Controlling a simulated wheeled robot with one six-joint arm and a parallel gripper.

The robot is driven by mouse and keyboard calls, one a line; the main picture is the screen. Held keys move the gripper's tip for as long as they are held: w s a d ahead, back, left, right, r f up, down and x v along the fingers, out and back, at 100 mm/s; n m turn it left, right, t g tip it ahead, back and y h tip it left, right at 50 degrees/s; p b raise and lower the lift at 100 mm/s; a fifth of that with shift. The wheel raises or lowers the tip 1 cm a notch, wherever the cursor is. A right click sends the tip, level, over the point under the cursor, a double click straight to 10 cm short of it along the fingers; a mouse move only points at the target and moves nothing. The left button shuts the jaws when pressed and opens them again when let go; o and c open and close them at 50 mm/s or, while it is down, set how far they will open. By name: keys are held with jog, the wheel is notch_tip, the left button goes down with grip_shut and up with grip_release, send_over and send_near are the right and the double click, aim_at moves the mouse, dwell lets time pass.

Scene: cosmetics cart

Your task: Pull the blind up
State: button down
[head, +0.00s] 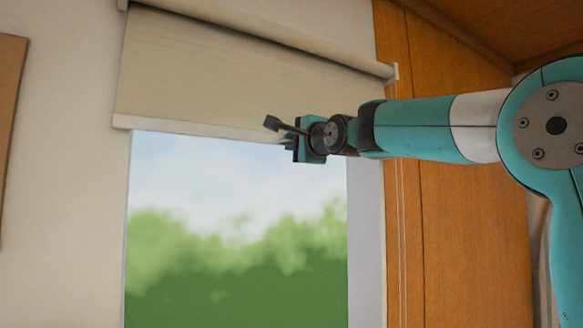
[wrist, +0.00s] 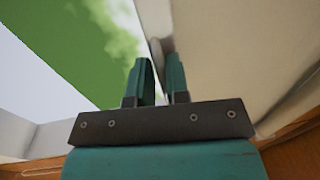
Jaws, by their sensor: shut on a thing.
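The cream roller blind (head: 220,75) hangs over the top part of the window, with its bottom edge (head: 190,130) well above the green outside. My gripper (head: 291,143) is at the right part of that bottom edge, and its fingertips are partly hidden in the head view. In the wrist view the two teal fingers (wrist: 160,78) stand close together, one on each side of the blind's edge. The pale blind (wrist: 235,45) fills the right of that view. My gripper is shut on the blind's bottom edge.
The window pane (head: 240,230) below the blind is uncovered. A thin cord (head: 399,240) hangs at the right from the roller's end. A wooden panel (head: 455,240) stands right of the window, behind my arm. A brown board (head: 10,120) is at the far left.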

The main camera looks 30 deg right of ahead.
aim_at(288, 109)
notch_tip(288, 109, up, 9)
jog(key=p, duration=0.4)
jog(key=shift+f, duration=0.2)
jog(key=c, duration=1.3)
grip_release()
jog(key=shift+o, duration=0.2)
jog(key=shift+s+f, duration=0.15)
